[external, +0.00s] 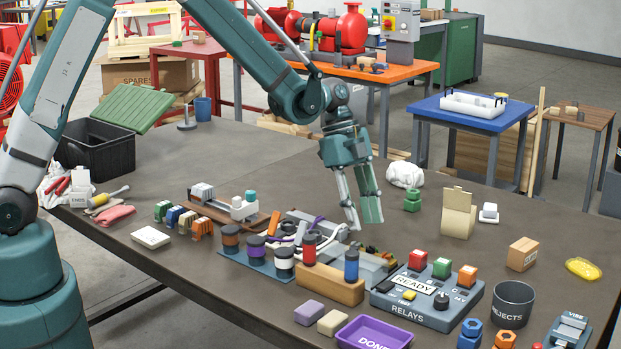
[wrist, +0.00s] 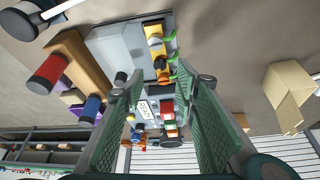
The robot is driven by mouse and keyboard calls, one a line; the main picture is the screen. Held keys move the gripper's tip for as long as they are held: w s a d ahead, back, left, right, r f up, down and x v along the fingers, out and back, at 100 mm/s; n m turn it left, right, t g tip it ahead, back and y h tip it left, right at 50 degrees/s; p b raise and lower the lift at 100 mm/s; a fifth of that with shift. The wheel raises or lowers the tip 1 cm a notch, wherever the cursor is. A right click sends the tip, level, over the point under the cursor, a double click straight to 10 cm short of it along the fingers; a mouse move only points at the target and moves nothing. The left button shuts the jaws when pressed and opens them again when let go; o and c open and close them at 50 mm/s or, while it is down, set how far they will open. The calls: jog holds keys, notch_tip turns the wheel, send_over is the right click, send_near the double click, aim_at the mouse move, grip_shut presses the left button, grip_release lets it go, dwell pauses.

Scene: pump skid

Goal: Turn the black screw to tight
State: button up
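My gripper (external: 363,215) hangs over the middle of the table, fingers pointing down. It is open and empty; in the wrist view the two green finger pads (wrist: 155,92) stand well apart. Beyond and between them lies a grey unit (wrist: 120,48), with a row of yellow and orange parts (wrist: 154,36) and small dark round heads (wrist: 159,62). I cannot tell surely which head is the black screw or how tight it is. In the external view the grey unit (external: 372,268) is partly hidden behind a wooden block and coloured cylinders.
The wooden block (external: 331,284) carries a red cylinder (external: 309,249) and a blue one (external: 351,265). The relay box (external: 428,307) with coloured buttons and a black knob (external: 441,301) stands to the right. A cardboard holder (external: 458,217) stands behind.

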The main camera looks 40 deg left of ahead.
aim_at(371, 250)
jog(key=shift+b+x, duration=0.3)
jog(key=shift+x, duration=2.75)
jog(key=c, duration=0.9)
